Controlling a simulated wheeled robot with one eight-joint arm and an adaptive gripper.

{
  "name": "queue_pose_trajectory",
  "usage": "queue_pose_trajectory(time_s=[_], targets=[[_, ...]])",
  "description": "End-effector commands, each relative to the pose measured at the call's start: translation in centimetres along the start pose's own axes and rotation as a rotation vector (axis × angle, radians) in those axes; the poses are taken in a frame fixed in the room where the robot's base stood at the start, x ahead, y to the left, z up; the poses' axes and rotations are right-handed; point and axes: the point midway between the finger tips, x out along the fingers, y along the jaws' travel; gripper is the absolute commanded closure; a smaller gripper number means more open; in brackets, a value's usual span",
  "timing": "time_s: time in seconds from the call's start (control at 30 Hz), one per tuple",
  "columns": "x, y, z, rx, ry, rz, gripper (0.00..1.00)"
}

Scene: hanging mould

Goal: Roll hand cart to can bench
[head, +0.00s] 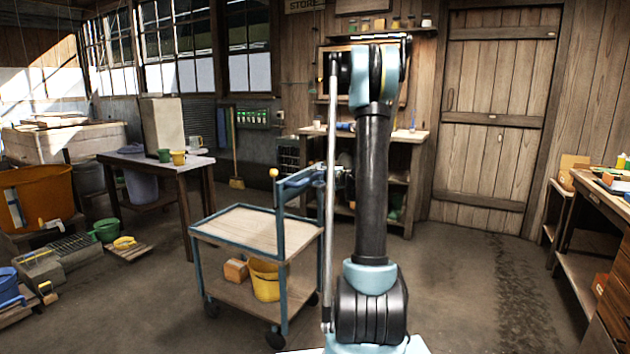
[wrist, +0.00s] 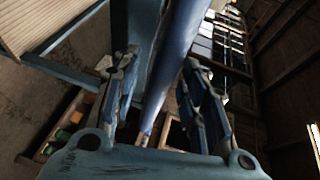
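The hand cart (head: 250,226) stands in front of me, left of my arm, with a blue frame and two pale wooden shelves. Its top shelf is bare. Its blue handle (head: 298,184) is on the side nearest my arm. My gripper is mostly hidden behind my arm in the head view. In the wrist view my gripper (wrist: 160,62) has its fingers apart, with the blue handle bar (wrist: 181,45) running between them; gaps show beside the bar. A dark-legged bench (head: 190,161) behind the cart on the left carries a green can (head: 164,155) and a yellow can (head: 178,157).
A yellow bucket (head: 264,280) and a tan block (head: 235,270) sit on the cart's lower shelf. An orange tub (head: 45,197), green bucket (head: 106,230) and low pallets crowd the left floor. Another workbench (head: 590,209) lines the right. Floor between cart and bench looks clear.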

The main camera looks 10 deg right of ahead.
Motion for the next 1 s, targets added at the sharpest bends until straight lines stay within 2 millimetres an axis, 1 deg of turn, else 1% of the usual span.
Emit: queue_pose_trajectory(time_s=[0.03, 0.2, 0.47, 0.5, 0.57, 0.6, 0.63, 0.87, 1.0], targets=[[0.46, 0.01, 0.00, 0.000, 0.000, 0.000, 0.60], [1.13, 0.00, 0.00, 0.000, 0.001, 0.000, 0.60], [1.19, 0.00, 0.00, 0.000, 0.001, 0.000, 0.60], [1.19, 0.00, 0.00, 0.000, 0.001, 0.000, 0.69], [1.18, 0.00, 0.00, 0.000, 0.001, 0.000, 0.83], [1.18, 0.00, 0.00, 0.000, 0.001, 0.000, 0.92], [1.18, 0.00, 0.00, 0.000, 0.001, 0.000, 0.99], [1.18, 0.06, -0.05, 0.000, 0.001, 0.001, 1.00], [1.29, 0.11, -0.64, 0.001, 0.010, 0.002, 1.00]])
